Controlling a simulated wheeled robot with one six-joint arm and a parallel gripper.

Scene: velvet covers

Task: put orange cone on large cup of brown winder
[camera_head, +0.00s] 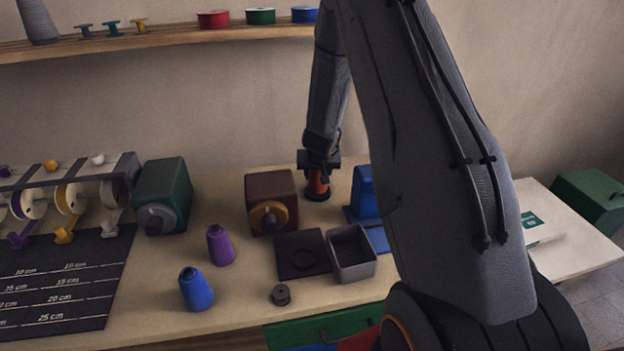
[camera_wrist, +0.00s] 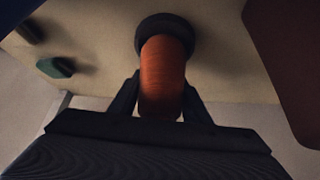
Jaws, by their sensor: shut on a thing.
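The orange cone (camera_head: 318,181) is upright behind and to the right of the brown winder (camera_head: 258,188). My gripper (camera_head: 318,170) is shut on it from above. In the wrist view the orange cone (camera_wrist: 165,75) is between the two fingers, with a wide dark round piece (camera_wrist: 168,33) at its far end. I cannot tell whether that piece is its base or a separate cup under it. The brown winder has a yellowish-brown round part on its front. A black square plate (camera_head: 288,268) with a raised ring lies in front of the winder.
A grey open bin (camera_head: 352,266) stands beside the plate, with a blue block (camera_head: 364,190) behind it. A purple cone (camera_head: 220,245), a blue cone (camera_head: 196,289) and a small dark spool (camera_head: 280,294) stand in front. A green winder (camera_head: 163,189) is left.

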